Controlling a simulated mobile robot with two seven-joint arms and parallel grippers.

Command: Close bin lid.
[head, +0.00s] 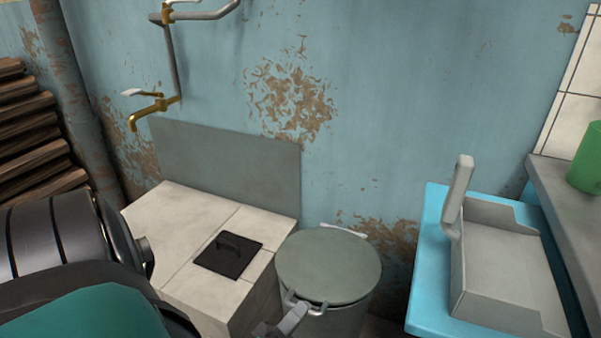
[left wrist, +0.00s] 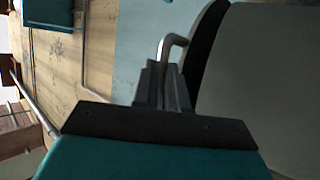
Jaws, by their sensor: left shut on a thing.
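The round grey-green bin (head: 341,318) stands at the lower middle of the head view. Its lid (head: 330,265) lies over the top, with a metal handle (head: 318,308) at the front edge. My left gripper (head: 293,318) reaches that handle from the lower left, partly cut off by the frame. In the left wrist view its jaws (left wrist: 165,85) are shut on a bent metal bar (left wrist: 174,43), which appears to be the handle. A dark curved band beside it lies between two pale surfaces; I cannot tell whether it is a gap under the lid. My right gripper is not in view.
A tiled block (head: 185,217) with a black hatch (head: 229,254) stands left of the bin. A blue stand (head: 427,265) with a grey open-lidded box (head: 500,270) is to the right. A brass tap (head: 150,109) hangs on the wall.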

